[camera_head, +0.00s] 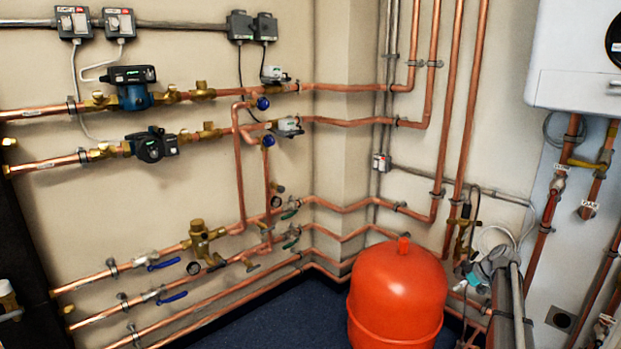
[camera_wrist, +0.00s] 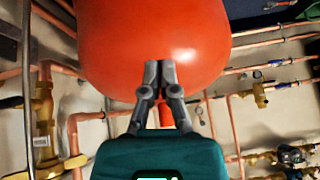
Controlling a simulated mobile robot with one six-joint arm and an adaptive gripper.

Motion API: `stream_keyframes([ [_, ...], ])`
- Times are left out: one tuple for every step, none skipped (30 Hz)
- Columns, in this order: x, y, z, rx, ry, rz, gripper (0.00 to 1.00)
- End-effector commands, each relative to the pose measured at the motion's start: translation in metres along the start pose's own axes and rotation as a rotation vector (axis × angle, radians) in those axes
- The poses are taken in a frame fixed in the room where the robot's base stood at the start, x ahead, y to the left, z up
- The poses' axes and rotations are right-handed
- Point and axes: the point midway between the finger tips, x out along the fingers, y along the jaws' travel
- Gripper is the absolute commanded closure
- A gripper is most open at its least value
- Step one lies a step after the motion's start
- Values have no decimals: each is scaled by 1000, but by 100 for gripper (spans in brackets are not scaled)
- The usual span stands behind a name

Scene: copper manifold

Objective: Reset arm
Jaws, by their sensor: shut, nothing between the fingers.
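My gripper (camera_wrist: 159,66) shows in the wrist view, with its two grey fingers together and nothing between them. The fingertips overlap the picture of a red tank (camera_wrist: 110,40); I cannot tell how far apart they are from it. The wrist view appears upside down, with the tank's small red top fitting (camera_wrist: 166,117) below its body, partly behind the fingers. In the camera_head view the red tank (camera_head: 397,290) stands upright on the floor at lower right of centre.
Copper pipes (camera_head: 345,87) run along the walls, with pumps (camera_head: 152,145), valves and a brass fitting (camera_head: 199,240) on the left. Blue-handled valves (camera_head: 172,298) stick out low down. A white boiler (camera_head: 575,60) hangs at upper right. Dark blue floor (camera_head: 285,320) is open left of the tank.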

Motion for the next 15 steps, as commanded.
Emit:
stream_keyframes([
  [7,-25,0,19,-23,-8,100],
  [11,-36,-1,32,-38,-10,100],
  [15,-50,-2,52,-57,-13,100],
  [19,-60,-2,65,-72,-14,100],
  [22,-71,-2,79,-85,-15,100],
  [26,-85,-2,98,-105,-14,100],
  [29,-95,-3,112,-119,-15,100],
  [32,-105,-2,127,-134,-14,100],
  [35,-119,-2,145,-153,-13,100],
  [38,-129,-1,158,-167,-11,100],
  [40,-139,0,172,-182,-8,100],
  [43,-153,1,190,-200,-5,100],
  [45,-162,2,203,-214,-1,100],
  [47,-172,3,216,-228,2,100],
  [49,-185,5,233,-246,9,100],
])
